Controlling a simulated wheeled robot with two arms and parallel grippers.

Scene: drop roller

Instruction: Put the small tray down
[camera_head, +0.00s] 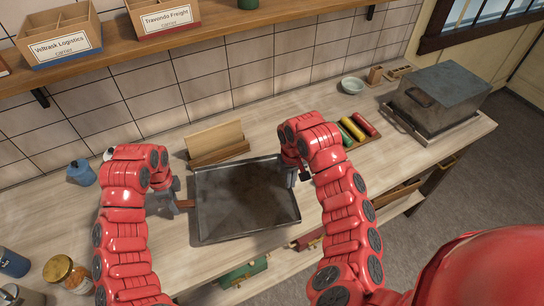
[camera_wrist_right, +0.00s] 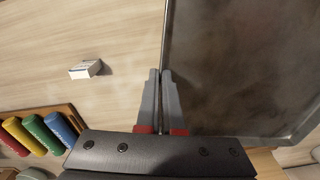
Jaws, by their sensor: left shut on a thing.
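The small tray (camera_head: 245,200) is a dark grey metal tray with a raised rim, empty, over the middle of the wooden worktop. I cannot tell whether its bottom touches the worktop. The tray (camera_wrist_right: 235,65) fills the right of that view.
Behind the tray stands a wooden holder with a brown board (camera_head: 215,140). Coloured rollers (camera_head: 353,128) lie in a wooden rack at right, with a large metal box (camera_head: 440,97) beyond. A small white box (camera_wrist_right: 85,69) lies near my right gripper. A jar (camera_head: 68,274) stands front left.

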